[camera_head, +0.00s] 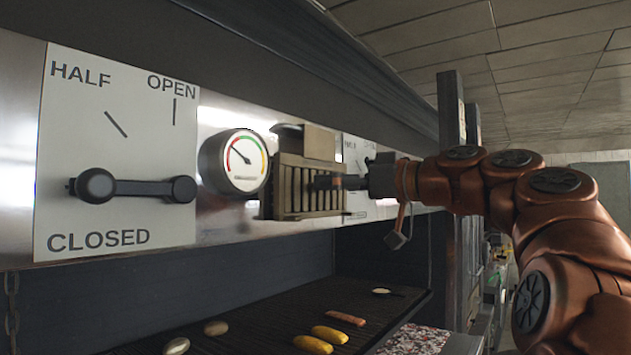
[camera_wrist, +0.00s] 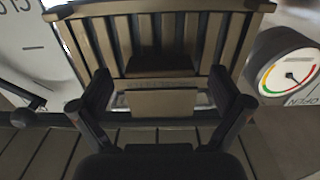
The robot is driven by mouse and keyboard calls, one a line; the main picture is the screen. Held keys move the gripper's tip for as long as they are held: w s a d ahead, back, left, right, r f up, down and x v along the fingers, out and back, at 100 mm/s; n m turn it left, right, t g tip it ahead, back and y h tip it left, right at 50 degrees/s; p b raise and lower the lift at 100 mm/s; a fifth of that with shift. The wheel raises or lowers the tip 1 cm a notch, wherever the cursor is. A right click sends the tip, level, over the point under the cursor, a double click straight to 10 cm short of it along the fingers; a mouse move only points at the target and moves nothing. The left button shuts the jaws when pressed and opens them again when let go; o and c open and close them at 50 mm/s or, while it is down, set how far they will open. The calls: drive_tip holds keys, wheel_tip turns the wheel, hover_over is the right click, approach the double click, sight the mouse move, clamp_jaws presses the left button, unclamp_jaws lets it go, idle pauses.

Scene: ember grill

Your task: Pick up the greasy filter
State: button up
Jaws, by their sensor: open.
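The greasy filter (camera_head: 292,190) is a brownish slatted panel upright against the steel front, just right of the round gauge. It also fills the upper middle of the wrist view (camera_wrist: 128,38), with a dark block and a brown plate (camera_wrist: 170,103) at its centre. My gripper (camera_head: 325,182) is in front of the filter's slatted face. In the wrist view my gripper (camera_wrist: 160,92) is open, with one finger on each side of the central block and plate. I cannot tell whether the fingers touch them.
A gauge (camera_head: 235,162) and a lever (camera_head: 140,188) on a panel marked HALF, OPEN and CLOSED are to the left. Below is a dark grill surface (camera_head: 265,318) with several food pieces. A grey post (camera_head: 450,110) stands behind my arm.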

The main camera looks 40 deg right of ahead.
drive_tip(key=shift+w+a, duration=0.2)
drive_tip(key=shift+w, duration=0.45)
drive_tip(key=shift+c, duration=0.2)
drive_tip(key=c, duration=1.6)
drive_tip(key=shift+o, duration=0.2)
drive_tip(key=shift+r, duration=0.15)
